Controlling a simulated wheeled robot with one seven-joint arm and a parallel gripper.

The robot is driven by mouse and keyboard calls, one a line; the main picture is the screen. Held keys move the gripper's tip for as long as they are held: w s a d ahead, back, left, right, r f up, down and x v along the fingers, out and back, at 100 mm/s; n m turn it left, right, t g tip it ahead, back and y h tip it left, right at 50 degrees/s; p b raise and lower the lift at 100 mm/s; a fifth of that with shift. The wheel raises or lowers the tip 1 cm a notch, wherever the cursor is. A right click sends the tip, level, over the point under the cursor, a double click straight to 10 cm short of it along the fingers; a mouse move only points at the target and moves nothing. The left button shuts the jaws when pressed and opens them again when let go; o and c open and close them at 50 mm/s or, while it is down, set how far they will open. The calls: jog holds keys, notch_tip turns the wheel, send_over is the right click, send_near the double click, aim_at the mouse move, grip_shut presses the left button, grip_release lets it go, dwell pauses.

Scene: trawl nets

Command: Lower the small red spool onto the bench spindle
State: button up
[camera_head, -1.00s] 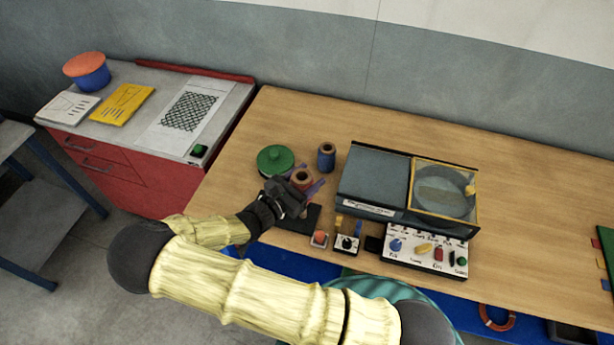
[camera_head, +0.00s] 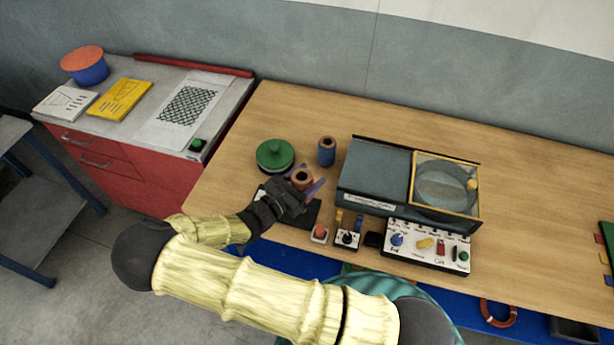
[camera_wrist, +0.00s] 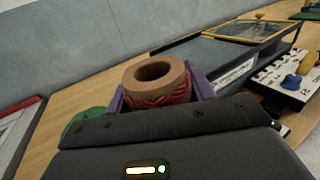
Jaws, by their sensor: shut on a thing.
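The small red spool (camera_head: 302,176), with a tan wooden rim and a hollow centre, stands about upright between the purple fingers of my gripper (camera_head: 304,181). In the wrist view the spool (camera_wrist: 160,94) shows red cord below its rim, and my gripper (camera_wrist: 160,92) is shut on it from both sides. The bench spindle is not seen; the spool and gripper hide what is under them. A dark flat plate (camera_head: 309,221) lies on the bench just below and partly behind my gripper. I cannot tell whether the spool touches anything beneath it.
A blue spool (camera_head: 326,152) and a green round-topped item (camera_head: 274,155) stand close behind the gripper. A small box with an orange button (camera_head: 319,232) and a switch box (camera_head: 346,238) sit in front. A grey windowed case (camera_head: 372,172) is to the right.

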jog(key=shift+f+b, duration=0.35)
jog(key=shift+f, duration=0.3)
jog(key=shift+f, duration=0.35)
jog(key=shift+f+b, duration=1.2)
jog(key=shift+f, duration=0.55)
jog(key=shift+f, duration=0.35)
jog(key=shift+f+b, duration=0.3)
jog(key=shift+b, duration=0.1)
jog(key=o, duration=1.1)
